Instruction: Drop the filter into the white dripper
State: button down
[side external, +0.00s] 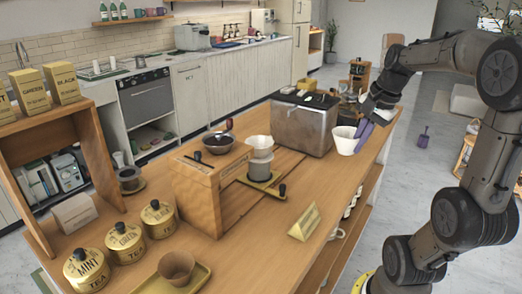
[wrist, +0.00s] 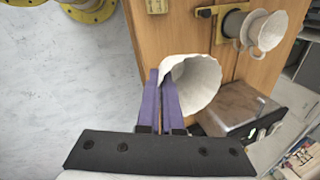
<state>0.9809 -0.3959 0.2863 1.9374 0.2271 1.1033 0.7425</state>
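The white paper filter (side external: 344,140) is a pleated cup with its wide mouth up, near the right edge of the counter. My gripper (side external: 362,131) has purple fingers at the filter's right rim. In the wrist view the two fingers (wrist: 164,78) lie close together and pinch the filter's wall (wrist: 200,82). I cannot tell whether its base touches the counter. The white dripper (side external: 258,145) sits upright on a grey vessel (side external: 260,168) at the counter's middle; it also shows in the wrist view (wrist: 267,31), with a handle.
A metal box-shaped machine (side external: 303,123) stands behind, between filter and dripper. A yellow sign (side external: 304,222) stands in front. Gold tea tins (side external: 125,244) are front left. Bare counter lies between sign and filter.

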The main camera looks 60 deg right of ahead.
jog(key=w+d+r, duration=0.3)
jog(key=w+r, duration=0.1)
jog(key=w, duration=0.4)
jog(key=w+d+r, duration=0.3)
jog(key=w, duration=0.5)
jog(key=w+a+n, duration=0.1)
jog(key=w, duration=0.8)
jog(key=shift+n+y, duration=0.4)
jog(key=shift+n, duration=0.2)
jog(key=shift+w+a+f, duration=0.35)
jog(key=shift+a+f, duration=0.05)
jog(key=shift+f, duration=1.05)
jog(key=shift+w+a+f, duration=0.3)
jog(key=shift+a+f, duration=0.15)
jog(key=shift+f, duration=1.05)
jog(key=shift+w+a+f, duration=0.35)
jog(key=shift+a+f, duration=0.05)
jog(key=shift+f, duration=1.05)
jog(key=c, duration=1)
grip_release()
